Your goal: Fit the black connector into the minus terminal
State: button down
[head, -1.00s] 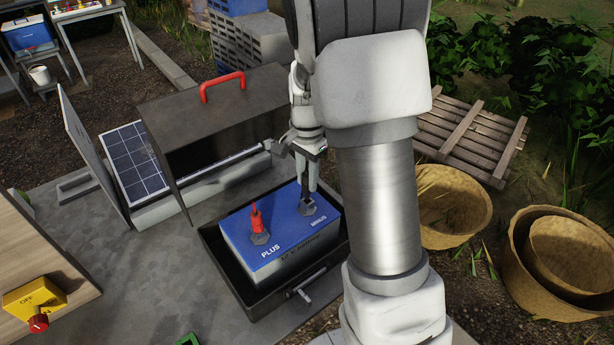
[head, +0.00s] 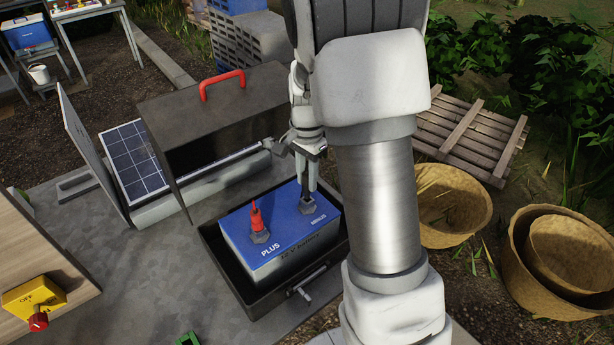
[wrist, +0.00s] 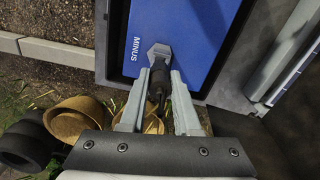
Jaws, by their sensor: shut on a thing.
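The blue battery (head: 272,243) sits in an open black box (head: 262,305). A red connector (head: 257,218) stands upright on the terminal beside the word PLUS. My gripper (head: 308,188) is above the minus terminal (head: 307,207), at the battery's far right end. It is shut on the black connector (head: 306,192), which points down at the terminal. In the wrist view the black connector (wrist: 158,84) lies between the fingers, its tip at the grey minus terminal (wrist: 158,52). I cannot tell how deep it sits.
The box's raised lid (head: 225,125) with a red handle stands just behind the battery. A solar panel (head: 136,158) is to the left. A yellow switch with a red knob (head: 36,298) is on the wooden board at left. Baskets (head: 452,205) stand at right.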

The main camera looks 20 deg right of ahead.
aim_at(307, 183)
jog(key=shift+f+b, duration=1.05)
jog(key=shift+f, duration=0.55)
dwell(1.3)
dwell(0.6)
jog(key=c, duration=0.5)
grip_release()
jog(key=shift+c, duration=0.2)
jog(key=shift+r, duration=0.1)
notch_tip(307, 183, up, 17)
jog(key=shift+r+p, duration=0.2)
jog(key=shift+p, duration=0.2)
jog(key=s+a+r+n+t, duration=0.1)
jog(key=s+a+n+t, duration=0.1)
jog(key=s+n, duration=0.4)
jog(key=s+a+r+n+t, duration=0.1)
jog(key=s+a+n+t, duration=0.2)
jog(key=s, duration=1.2)
jog(key=a+n, duration=0.2)
jog(key=n, duration=0.2)
jog(key=shift+a+r+t, duration=0.15)
jog(key=shift+t, duration=0.15)
